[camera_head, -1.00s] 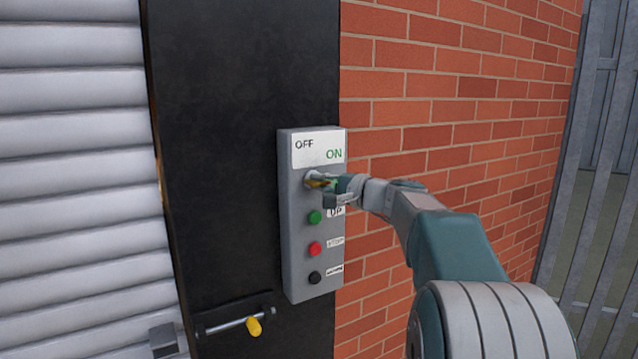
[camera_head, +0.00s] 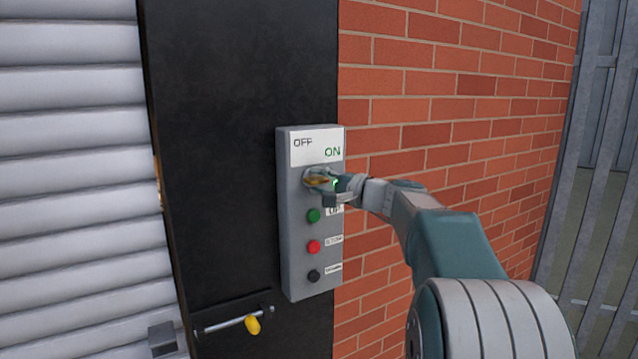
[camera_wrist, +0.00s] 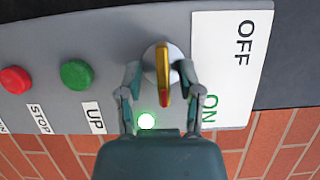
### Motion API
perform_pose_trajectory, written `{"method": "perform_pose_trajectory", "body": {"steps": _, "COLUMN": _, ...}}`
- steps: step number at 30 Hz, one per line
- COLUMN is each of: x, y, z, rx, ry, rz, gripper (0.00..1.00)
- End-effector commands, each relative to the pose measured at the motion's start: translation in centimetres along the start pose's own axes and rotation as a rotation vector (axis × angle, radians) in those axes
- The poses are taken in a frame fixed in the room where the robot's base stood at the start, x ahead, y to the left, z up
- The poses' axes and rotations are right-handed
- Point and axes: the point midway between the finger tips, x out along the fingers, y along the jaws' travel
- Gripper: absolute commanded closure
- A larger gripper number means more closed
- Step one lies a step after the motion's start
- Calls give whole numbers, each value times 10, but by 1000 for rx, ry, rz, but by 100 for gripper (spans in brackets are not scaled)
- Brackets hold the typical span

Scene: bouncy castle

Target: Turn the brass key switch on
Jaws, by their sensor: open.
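The brass key switch (camera_head: 318,181) sits near the top of a grey control box, under the OFF/ON label (camera_head: 316,147). In the wrist view the brass key (camera_wrist: 162,70) stands in a round silver collar, with its long side running up and down the picture and a reddish lower end. My gripper (camera_wrist: 159,74) is open, with one finger on each side of the key and a visible gap to both. A green light (camera_wrist: 146,121) glows on the box beside the key. In the head view my gripper (camera_head: 338,187) partly covers the switch's right side.
Below the switch are a green button (camera_head: 314,215), a red button (camera_head: 313,247) and a black button (camera_head: 314,276). A latch with a yellow knob (camera_head: 253,325) is lower left. A brick wall (camera_head: 430,110) lies right, a ribbed shutter (camera_head: 70,180) left.

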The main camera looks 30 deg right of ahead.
Motion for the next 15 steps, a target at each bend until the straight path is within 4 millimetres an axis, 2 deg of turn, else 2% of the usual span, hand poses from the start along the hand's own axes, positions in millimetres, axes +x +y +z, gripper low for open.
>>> {"method": "perform_pose_trajectory", "body": {"steps": 5, "x": -18, "y": -1, "z": -1, "rx": -2, "ry": 3, "rz": -1, "gripper": 53}}
{"method": "perform_pose_trajectory", "body": {"steps": 15, "x": -88, "y": 1, "z": -2, "rx": 0, "ry": 5, "rz": 1, "gripper": 53}}
